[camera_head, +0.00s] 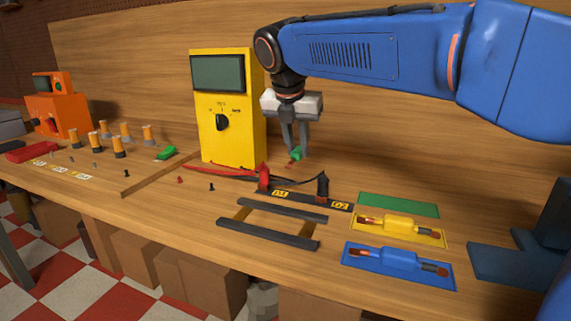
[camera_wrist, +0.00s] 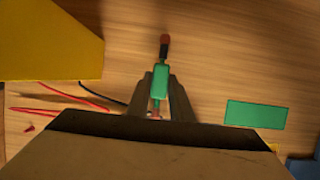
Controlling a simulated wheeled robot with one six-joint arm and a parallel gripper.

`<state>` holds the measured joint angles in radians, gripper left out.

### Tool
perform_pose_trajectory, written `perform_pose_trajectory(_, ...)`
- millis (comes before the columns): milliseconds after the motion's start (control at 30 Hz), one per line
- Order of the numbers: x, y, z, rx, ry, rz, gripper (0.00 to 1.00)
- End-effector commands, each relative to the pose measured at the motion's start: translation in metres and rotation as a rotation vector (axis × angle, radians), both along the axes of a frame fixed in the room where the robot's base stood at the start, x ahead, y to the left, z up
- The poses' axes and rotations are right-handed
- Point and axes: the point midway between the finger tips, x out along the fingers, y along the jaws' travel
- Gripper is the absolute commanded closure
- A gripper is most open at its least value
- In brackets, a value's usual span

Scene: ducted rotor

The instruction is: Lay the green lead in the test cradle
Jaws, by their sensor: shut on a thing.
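My gripper (camera_head: 296,154) hangs above the bench, to the right of the yellow meter. In the wrist view my gripper (camera_wrist: 161,93) is shut on the green lead (camera_wrist: 160,82), gripping its green body with a dark, copper-tipped end sticking out beyond the fingers. The green lead also shows small between the fingertips in the head view (camera_head: 297,152). The test cradle seems to be the black strip (camera_head: 302,198) with a red post (camera_head: 263,178) and a black post (camera_head: 322,187), marked with yellow labels. The lead is above and behind it, apart from it.
A yellow meter (camera_head: 229,110) stands at the back, with red and black wires running to the posts. A dark-railed frame (camera_head: 267,240) lies in front. An empty green mat (camera_head: 398,205) lies right, beside yellow (camera_head: 402,227) and blue (camera_head: 395,261) leads on their mats.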

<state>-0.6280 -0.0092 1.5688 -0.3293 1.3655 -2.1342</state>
Motion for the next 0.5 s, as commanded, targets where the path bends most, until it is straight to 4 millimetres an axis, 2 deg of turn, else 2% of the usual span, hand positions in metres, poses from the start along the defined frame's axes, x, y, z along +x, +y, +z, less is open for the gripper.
perform_pose_trajectory(267,0.000,-0.001,-0.019,-0.001,0.000,0.000,1.00)
perform_pose_trajectory(500,0.000,-0.001,-0.049,-0.001,0.000,-0.001,1.00)
